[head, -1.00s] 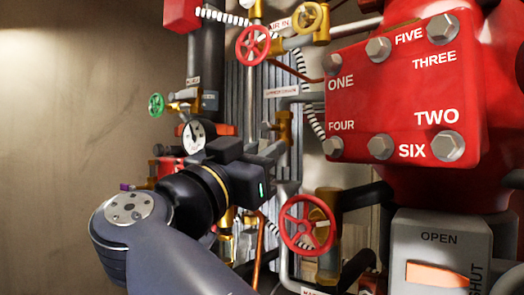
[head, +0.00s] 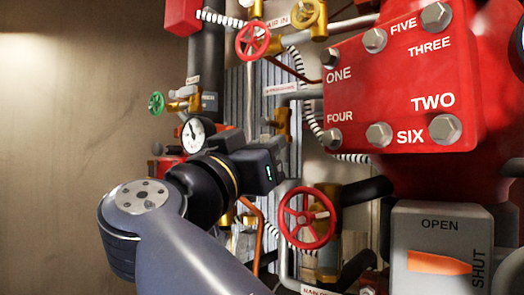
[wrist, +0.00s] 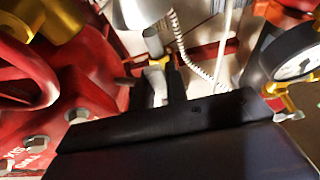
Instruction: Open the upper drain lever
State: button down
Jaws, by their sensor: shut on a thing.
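My gripper (wrist: 157,92) shows its dark fingers in the wrist view. They are closed around a small pale, brass-coloured piece (wrist: 157,78), which looks like the upper drain lever. A grey cylindrical fitting (wrist: 153,42) is just beyond it. In the head view my gripper's dark body (head: 258,168) is in front of the pipework, left of the brass valve (head: 283,122). Its fingertips and the held piece are hidden or too small to make out there. The lever's angle cannot be told.
A pressure gauge (head: 196,135) is close behind my wrist. A red handwheel (head: 306,218) is to the lower right, and a red bolted housing (head: 400,90) fills the right. A grey OPEN/SHUT box (head: 440,245) is below it. The wall side at left is clear.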

jog(key=c, duration=1.4)
grip_release()
jog(key=b+v, duration=0.3)
jog(key=v, duration=0.8)
jog(key=shift+b, duration=0.35)
jog(key=shift+d+r, duration=0.1)
jog(key=shift+r, duration=0.05)
jog(key=p+x, duration=0.4)
jog(key=x, duration=0.7)
jog(key=shift+f, duration=0.2)
